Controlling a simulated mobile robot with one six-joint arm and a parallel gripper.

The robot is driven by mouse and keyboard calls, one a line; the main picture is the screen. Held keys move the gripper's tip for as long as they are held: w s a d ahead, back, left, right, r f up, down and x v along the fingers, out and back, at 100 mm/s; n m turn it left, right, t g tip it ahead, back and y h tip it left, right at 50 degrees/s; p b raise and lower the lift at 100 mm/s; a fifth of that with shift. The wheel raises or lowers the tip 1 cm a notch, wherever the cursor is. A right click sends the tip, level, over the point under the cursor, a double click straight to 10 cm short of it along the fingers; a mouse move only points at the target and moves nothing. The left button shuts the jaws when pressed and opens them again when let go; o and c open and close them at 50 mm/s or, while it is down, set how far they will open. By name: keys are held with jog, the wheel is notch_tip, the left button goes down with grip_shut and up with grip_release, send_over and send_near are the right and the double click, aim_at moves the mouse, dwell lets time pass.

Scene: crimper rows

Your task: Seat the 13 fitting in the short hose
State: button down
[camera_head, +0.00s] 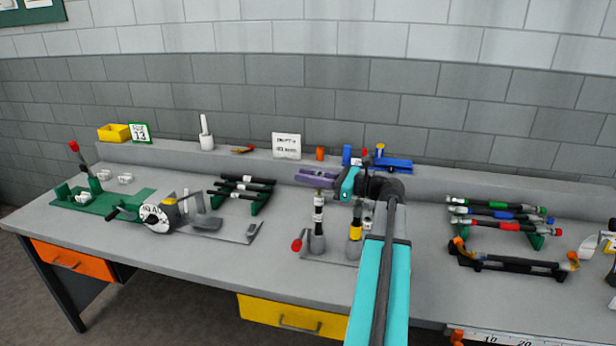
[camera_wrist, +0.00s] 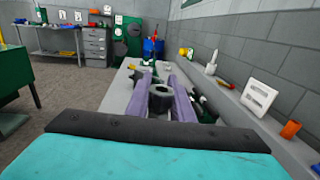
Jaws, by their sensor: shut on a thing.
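My gripper (camera_head: 312,178), with purple fingers, is shut on a dark grey, ring-topped part, which I take to be the fitting (camera_wrist: 160,95); the fingers hide most of it in the head view. Directly below the gripper, a short black hose (camera_head: 318,216) with pale bands stands upright on a grey post of the bench fixture (camera_head: 318,243). The held part is in line with the hose top or close to it. I cannot tell whether they touch or how deep the part sits. A "13" card (camera_head: 141,132) stands by the yellow bin at the back left.
A yellow-collared post (camera_head: 355,231) stands just right of the hose. A red-knobbed lever (camera_head: 297,245) is at front left. Black hoses lie on a green rack (camera_head: 258,204) to the left. Coloured hoses (camera_head: 495,215) lie on the right. A white sign (camera_head: 286,146) stands behind.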

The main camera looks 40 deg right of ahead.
jog(key=shift+f+b, duration=1)
jog(key=shift+r, duration=0.3)
dwell(0.4)
jog(key=shift+r, duration=0.7)
jog(key=shift+r, duration=0.35)
jog(key=shift+b, duration=1.25)
dwell(2.2)
jog(key=shift+f+b, duration=1.25)
jog(key=shift+f, duration=0.05)
dwell(0.5)
